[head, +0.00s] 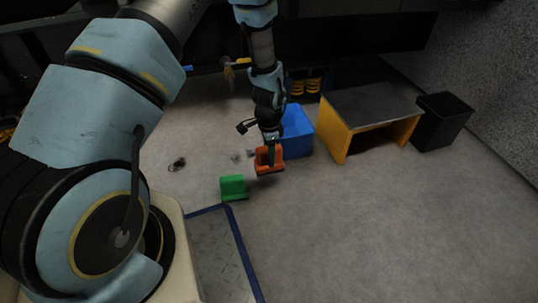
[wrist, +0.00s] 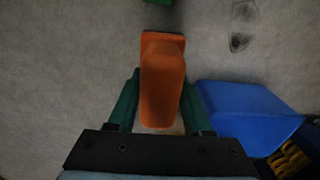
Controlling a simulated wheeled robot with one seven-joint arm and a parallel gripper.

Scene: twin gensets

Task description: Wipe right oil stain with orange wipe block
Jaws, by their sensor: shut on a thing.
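My gripper (head: 270,148) is shut on the orange wipe block (head: 269,162), and the block also shows between the green fingers in the wrist view (wrist: 162,85). The block's flat base faces down near the floor; I cannot tell whether it touches. A faint grey oil stain, in two patches, lies on the floor just left of the block in the head view (head: 236,157). In the wrist view the stain (wrist: 240,41) is at the upper right, apart from the block. A darker stain (head: 177,164) lies further left.
A green block (head: 233,188) stands on the floor to the lower left of my gripper. A blue bin (head: 296,133) is close behind the gripper to the right. A yellow-sided table (head: 370,105) and a black bin (head: 440,121) stand further right. The floor at the lower right is clear.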

